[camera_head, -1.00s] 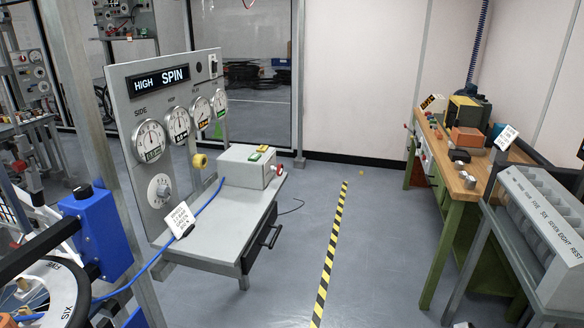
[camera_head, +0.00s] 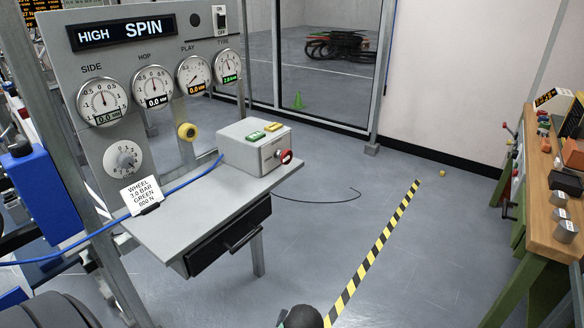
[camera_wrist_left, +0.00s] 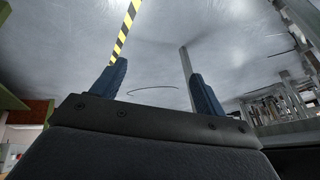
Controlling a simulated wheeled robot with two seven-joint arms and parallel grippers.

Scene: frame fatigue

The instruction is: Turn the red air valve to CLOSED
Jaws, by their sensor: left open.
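A red round knob (camera_head: 285,157) with a pale centre sits on the right end face of a small grey box (camera_head: 235,155). It is the red part that could be the air valve; its label and setting are too small to read. The box stands on the shelf of the grey gauge panel and has a green and a yellow button on top. My left gripper (camera_wrist_left: 155,82) is open and empty in the left wrist view, with its two blue fingers apart above the floor. The red knob does not show there. My right gripper is in neither view.
The panel shelf (camera_head: 165,225) has a drawer (camera_head: 230,240) with a protruding handle below. A blue hose (camera_head: 110,228) crosses the shelf to the box. A workbench (camera_head: 550,215) stands at right; the floor between is mostly clear.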

